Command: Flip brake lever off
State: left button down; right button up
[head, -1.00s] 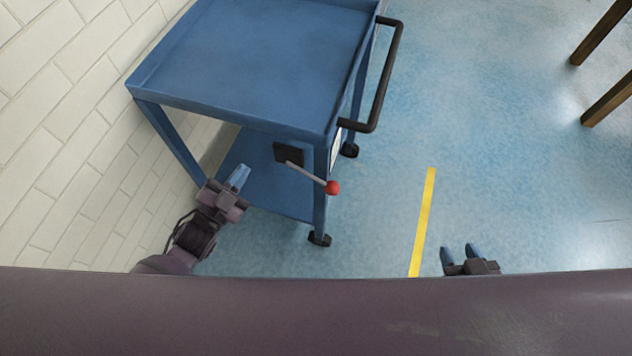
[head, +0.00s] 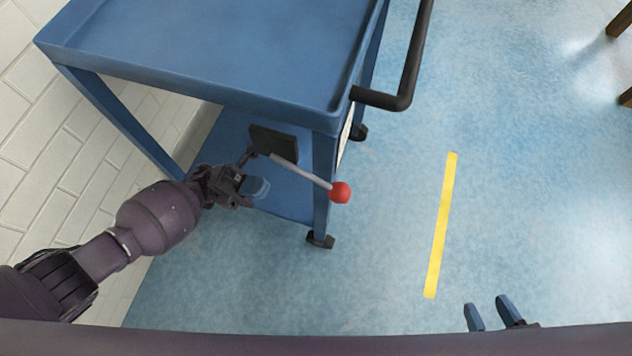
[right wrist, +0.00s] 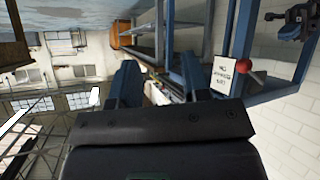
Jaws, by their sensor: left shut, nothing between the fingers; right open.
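The brake lever (head: 305,174) is a grey rod with a red ball knob (head: 340,192). It runs from a dark block (head: 273,142) under the top of the blue cart (head: 210,50) down to the right, across the cart's front leg. Its red knob also shows in the right wrist view (right wrist: 244,66). My left gripper (head: 258,188) is shut and empty, just left of the rod and below the dark block. In this view I cannot tell whether it touches the rod. My right gripper (head: 490,314) is open and empty, low over the floor at the bottom right.
The cart has a black push handle (head: 405,70) on its right side and black casters (head: 320,240). A white brick wall (head: 40,150) stands close on the left.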

aim_at(312, 177)
pick_arm(q)
jog(key=shift+a, duration=0.1)
dwell(0.3)
jog(key=p+x, duration=0.1)
jog(key=x, duration=1.3)
jog(key=shift+p, duration=0.4)
pick_arm(e)
jog(key=shift+a+g, duration=0.2)
jog(key=shift+g, duration=0.2)
pick_arm(q)
jog(key=shift+s, duration=0.1)
jog(key=shift+g, duration=0.3)
